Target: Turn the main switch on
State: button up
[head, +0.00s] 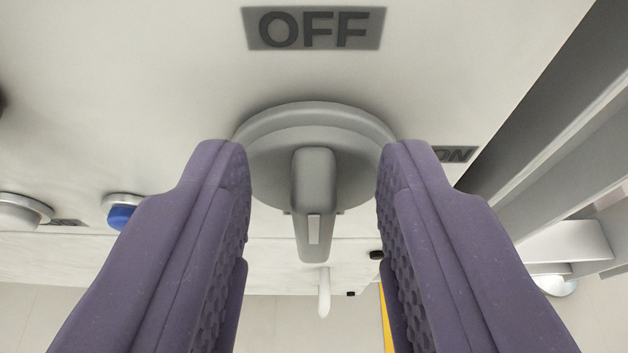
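The main switch (313,195) is a grey rotary knob on a round grey base, on a white panel in the middle of the head view. Its handle stands upright in the picture, in line with the OFF label (314,29) above it. A light mark shows on the handle's lower end. The ON label (455,155) is to the right of the base, partly hidden by my right finger. My gripper (313,165) is open, with one purple finger on each side of the switch. A gap shows between each finger and the handle. Whether the fingers touch the round base I cannot tell.
A blue button (121,215) and a white button (20,211) are on the panel at left. Grey metal rails (560,120) run along the panel's right edge. A white peg-like part (323,292) and a yellow strip (386,320) show below the switch.

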aim_at(368, 189)
grip_shut()
jog(key=shift+d, duration=0.1)
jog(key=shift+d+m+y+p, duration=0.4)
jog(key=shift+m+y+p, duration=0.35)
jog(key=shift+m, duration=0.35)
jog(key=shift+s+d+f+m+t+y+p, duration=0.15)
jog(key=shift+d+m+y+p, duration=0.1)
jog(key=shift+m+y, duration=0.3)
jog(key=shift+w+d+f+m+t+y+p, duration=0.1)
jog(key=shift+d+m+t+y+p, duration=0.15)
jog(key=shift+m, duration=0.4)
jog(key=m+y, duration=0.1)
jog(key=m, duration=0.1)
jog(key=d+f+m+t+y, duration=0.1)
jog(key=m, duration=0.1)
jog(key=shift+s+f, duration=0.1)
jog(key=shift+f, duration=0.1)
jog(key=m+b, duration=0.1)
jog(key=f+m+t+y, duration=0.1)
jog(key=m, duration=0.1)
jog(key=shift+d+y+b, duration=0.2)
jog(key=shift+y+b, duration=0.05)
jog(key=shift+b, duration=0.1)
jog(key=shift+f+m+t+b, duration=0.3)
jog(key=shift+m+t, duration=0.2)
jog(key=shift+m, duration=0.4)
